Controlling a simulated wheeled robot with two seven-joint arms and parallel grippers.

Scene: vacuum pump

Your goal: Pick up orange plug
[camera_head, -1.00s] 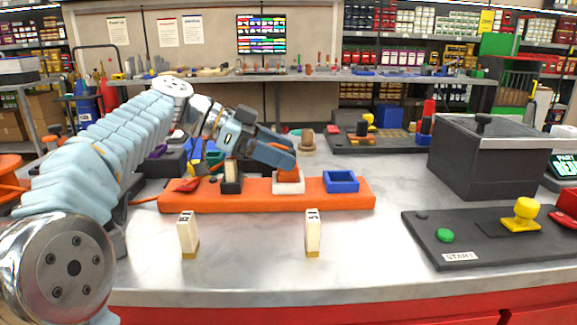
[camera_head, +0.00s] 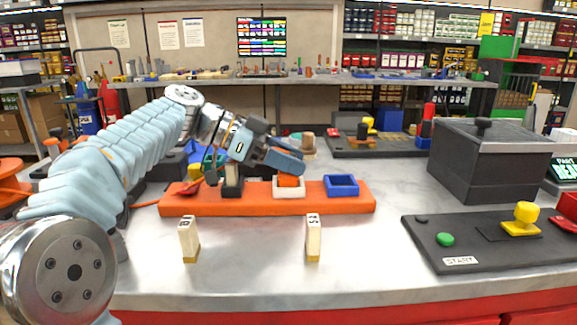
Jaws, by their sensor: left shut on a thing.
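The orange plug (camera_head: 290,181) shows at the white square socket (camera_head: 289,191) in the middle of the orange base block (camera_head: 270,203). My left gripper (camera_head: 292,168) reaches in from the left, above the white socket, and is shut on the plug. Its fingers cover the plug's upper part. Whether the plug is still seated in the socket cannot be told. My right gripper is not in view.
A blue socket (camera_head: 341,186) and a black socket with a pale peg (camera_head: 232,181) flank the white one. Two pale labelled blocks (camera_head: 188,239) (camera_head: 313,238) stand in front. A dark panel with a green button (camera_head: 445,239) and a grey box (camera_head: 480,165) are at right.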

